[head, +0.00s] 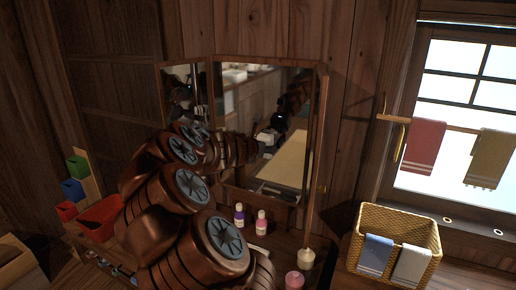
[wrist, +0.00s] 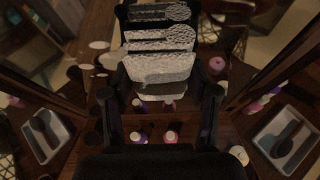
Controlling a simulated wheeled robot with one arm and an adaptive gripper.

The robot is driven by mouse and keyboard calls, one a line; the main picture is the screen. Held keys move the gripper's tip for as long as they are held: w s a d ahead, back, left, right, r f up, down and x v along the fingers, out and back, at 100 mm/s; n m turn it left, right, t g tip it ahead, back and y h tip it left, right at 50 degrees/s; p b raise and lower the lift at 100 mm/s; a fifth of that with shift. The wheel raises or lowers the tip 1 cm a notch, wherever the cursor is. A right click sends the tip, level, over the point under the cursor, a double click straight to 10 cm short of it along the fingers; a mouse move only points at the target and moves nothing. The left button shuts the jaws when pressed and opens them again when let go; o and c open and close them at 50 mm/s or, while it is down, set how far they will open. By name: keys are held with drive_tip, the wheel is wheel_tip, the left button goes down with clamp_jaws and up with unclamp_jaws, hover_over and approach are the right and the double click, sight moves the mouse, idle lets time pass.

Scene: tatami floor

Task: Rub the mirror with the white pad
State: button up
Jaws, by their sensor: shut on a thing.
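The mirror (head: 285,165) is a wood-framed folding mirror against the wooden wall, with a narrow left panel (head: 178,80). It reflects my dark arm and a tan surface. My gripper (wrist: 160,82) is shut on the white pad (wrist: 160,68), which lies across between the two dark fingers in the wrist view. Textured white shapes and dark fingers above it look like reflections. In the head view a small white patch (head: 266,138) shows at the end of my arm, in front of the mirror. I cannot tell whether the pad touches the glass. My arm hides the mirror's lower left.
Purple (head: 239,215) and pink (head: 262,222) bottles stand below the mirror. A pink jar (head: 294,280) and cream jar (head: 306,258) are nearer right. A wicker basket (head: 367,222) with cloths stands right. A red tray (head: 101,217) lies left of my arm.

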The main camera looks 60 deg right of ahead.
drive_tip(key=shift+s+d+r, duration=0.1)
drive_tip(key=shift+w+r+p, duration=0.15)
drive_tip(key=shift+w+p, duration=0.7)
drive_tip(key=shift+w, duration=0.55)
drive_tip(key=shift+c, duration=0.5)
drive_tip(key=w+p, duration=0.5)
drive_tip(key=w, duration=0.3)
drive_tip(key=shift+w, duration=0.15)
drive_tip(key=shift+a+f, duration=0.2)
drive_tip(key=shift+a, duration=0.05)
drive_tip(key=shift+a, duration=2.9)
